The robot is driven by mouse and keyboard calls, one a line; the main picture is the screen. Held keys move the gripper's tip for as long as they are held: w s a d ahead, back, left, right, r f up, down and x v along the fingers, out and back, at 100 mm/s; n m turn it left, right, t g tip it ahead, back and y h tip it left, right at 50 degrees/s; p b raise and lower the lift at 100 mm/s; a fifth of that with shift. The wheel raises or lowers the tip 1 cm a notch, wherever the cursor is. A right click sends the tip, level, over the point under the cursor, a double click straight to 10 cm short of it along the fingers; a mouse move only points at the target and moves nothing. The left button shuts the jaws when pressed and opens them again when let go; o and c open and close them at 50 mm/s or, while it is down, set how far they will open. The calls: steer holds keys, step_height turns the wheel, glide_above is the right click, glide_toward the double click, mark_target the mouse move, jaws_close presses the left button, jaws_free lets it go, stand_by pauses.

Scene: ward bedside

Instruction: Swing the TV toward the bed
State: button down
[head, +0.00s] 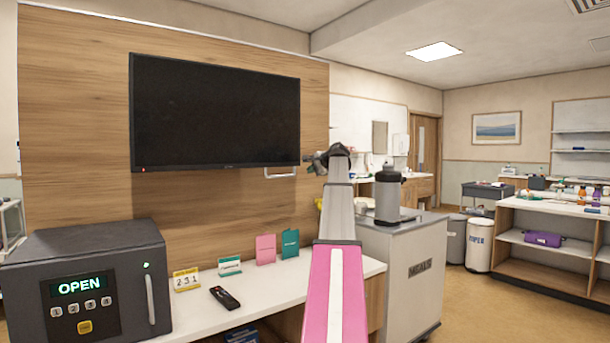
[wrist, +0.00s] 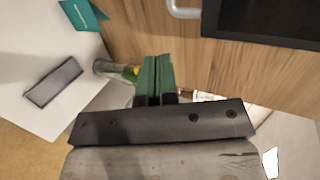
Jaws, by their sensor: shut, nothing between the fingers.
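The TV (head: 215,112) is a black flat screen against the wood panel in the head view, with a small red light at its lower left. A pale handle (head: 281,173) hangs below its lower right edge. In the wrist view the TV's dark corner (wrist: 278,18) and the handle (wrist: 185,10) show at the top. My gripper (head: 316,161) is just right of the TV's lower right corner in the head view, apart from the handle. Its green fingers (wrist: 156,75) are together and empty in the wrist view. No bed is in view.
A white counter (head: 270,310) below the TV holds a dark safe (head: 85,280), a black remote (head: 224,298) and several standing cards. A grey cart (head: 405,270) with a grey bottle (head: 388,195) stands right of my arm. Open floor lies further right.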

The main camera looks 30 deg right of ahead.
steer(key=shift+v, duration=2.6)
steer(key=shift+f, duration=0.15)
